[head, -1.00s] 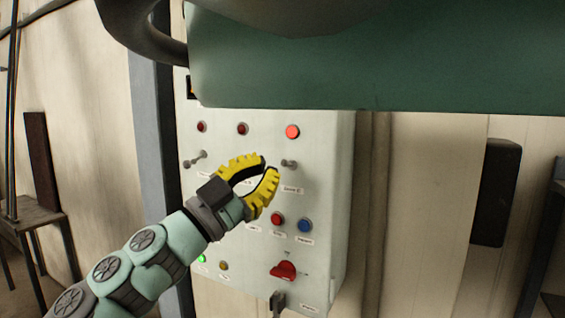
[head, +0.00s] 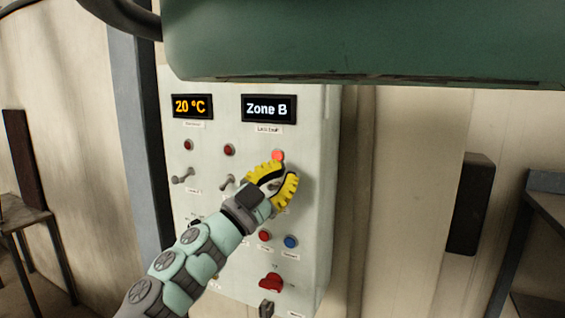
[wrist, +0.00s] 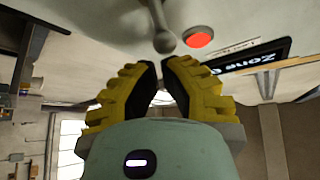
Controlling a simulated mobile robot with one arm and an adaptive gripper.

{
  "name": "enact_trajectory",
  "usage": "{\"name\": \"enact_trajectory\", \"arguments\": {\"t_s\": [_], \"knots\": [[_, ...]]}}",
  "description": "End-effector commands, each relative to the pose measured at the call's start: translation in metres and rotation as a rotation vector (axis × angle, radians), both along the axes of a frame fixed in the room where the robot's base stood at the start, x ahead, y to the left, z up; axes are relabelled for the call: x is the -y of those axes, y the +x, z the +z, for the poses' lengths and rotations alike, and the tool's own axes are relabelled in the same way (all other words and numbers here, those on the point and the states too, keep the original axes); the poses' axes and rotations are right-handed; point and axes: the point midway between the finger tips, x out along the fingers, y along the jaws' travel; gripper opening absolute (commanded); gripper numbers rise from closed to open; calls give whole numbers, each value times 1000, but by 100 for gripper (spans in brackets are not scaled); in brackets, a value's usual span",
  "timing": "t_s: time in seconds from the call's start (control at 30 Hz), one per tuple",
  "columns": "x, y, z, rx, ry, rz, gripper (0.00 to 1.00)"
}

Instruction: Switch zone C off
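A pale control panel (head: 318,205) on the wall carries a row of toggle levers with a lamp above each. The right lamp (head: 277,155) glows red; the left lamp (head: 188,145) and middle lamp (head: 229,150) are dark red. In the wrist view, the grey knob of this lever (wrist: 164,42) is just beyond my fingertips (wrist: 160,64), beside the lit lamp (wrist: 199,37). A narrow gap separates the fingertips, with nothing between them. Contact cannot be told.
Displays read "20 °C" (head: 192,106) and "Zone B" (head: 268,108). Below the levers are a red button (head: 265,236), a blue button (head: 291,242) and a red rotary knob (head: 271,283). A large green body (head: 350,45) overhangs the top of the view.

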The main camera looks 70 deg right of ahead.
Motion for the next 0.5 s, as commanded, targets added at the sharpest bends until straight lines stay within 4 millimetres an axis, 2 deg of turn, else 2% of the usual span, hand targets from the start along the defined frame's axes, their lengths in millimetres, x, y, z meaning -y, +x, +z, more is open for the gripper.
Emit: {"name": "enact_trajectory", "arguments": {"t_s": [0.1,0.5], "knots": [[0,8,-6,-3,4,7,0],[-2,11,-15,1,-2,2,0]]}}
